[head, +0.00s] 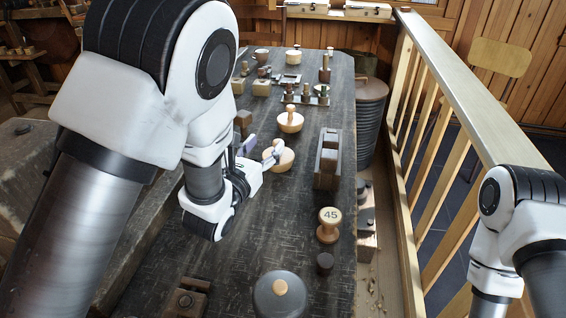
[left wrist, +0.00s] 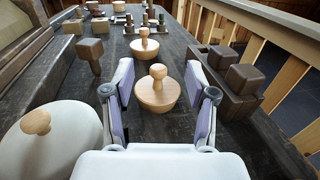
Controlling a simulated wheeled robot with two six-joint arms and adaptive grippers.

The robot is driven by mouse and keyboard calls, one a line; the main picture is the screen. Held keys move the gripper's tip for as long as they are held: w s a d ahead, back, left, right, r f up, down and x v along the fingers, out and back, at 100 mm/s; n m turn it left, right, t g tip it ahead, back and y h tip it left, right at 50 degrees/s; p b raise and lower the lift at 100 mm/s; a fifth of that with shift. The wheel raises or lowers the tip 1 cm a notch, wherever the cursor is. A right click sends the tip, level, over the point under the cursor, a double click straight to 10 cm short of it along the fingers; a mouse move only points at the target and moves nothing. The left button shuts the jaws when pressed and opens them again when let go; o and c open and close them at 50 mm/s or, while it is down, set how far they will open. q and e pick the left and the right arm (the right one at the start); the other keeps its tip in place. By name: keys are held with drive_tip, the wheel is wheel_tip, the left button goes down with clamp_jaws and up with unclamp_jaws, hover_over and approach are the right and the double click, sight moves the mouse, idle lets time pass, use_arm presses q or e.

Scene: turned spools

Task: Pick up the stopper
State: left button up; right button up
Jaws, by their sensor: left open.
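The stopper, a light wooden round body with a knob on top, stands upright on the dark bench in the left wrist view (left wrist: 157,94). In the head view the stopper (head: 285,160) is partly covered by my left gripper (head: 262,153). The left gripper is open, and in the left wrist view its fingers (left wrist: 160,80) are spread to either side of the stopper, with gaps showing between them and it. A similar knobbed wooden piece (head: 290,121) stands farther back. My right gripper is out of view.
A long dark wooden block (head: 328,165) lies right of the stopper. A spool marked 45 (head: 329,224), a dark cylinder (head: 325,263) and a grey lidded pot (head: 275,300) stand nearer. A pale dome with a wooden knob (left wrist: 62,140) is at left. A wooden railing (head: 440,190) runs along the right.

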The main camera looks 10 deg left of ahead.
use_arm(q)
drive_tip(key=f+b, duration=0.2)
drive_tip(key=f, duration=0.2)
drive_tip(key=shift+w+f+b, duration=0.15)
drive_tip(key=shift+w+b, duration=0.1)
drive_tip(key=shift+b, duration=0.15)
drive_tip(key=x, duration=0.5)
drive_tip(key=p+x, duration=0.1)
drive_tip(key=x, duration=0.1)
drive_tip(key=shift+w+r, duration=0.3)
drive_tip(key=shift+w, duration=0.1)
drive_tip(key=shift+s, duration=0.1)
clamp_jaws()
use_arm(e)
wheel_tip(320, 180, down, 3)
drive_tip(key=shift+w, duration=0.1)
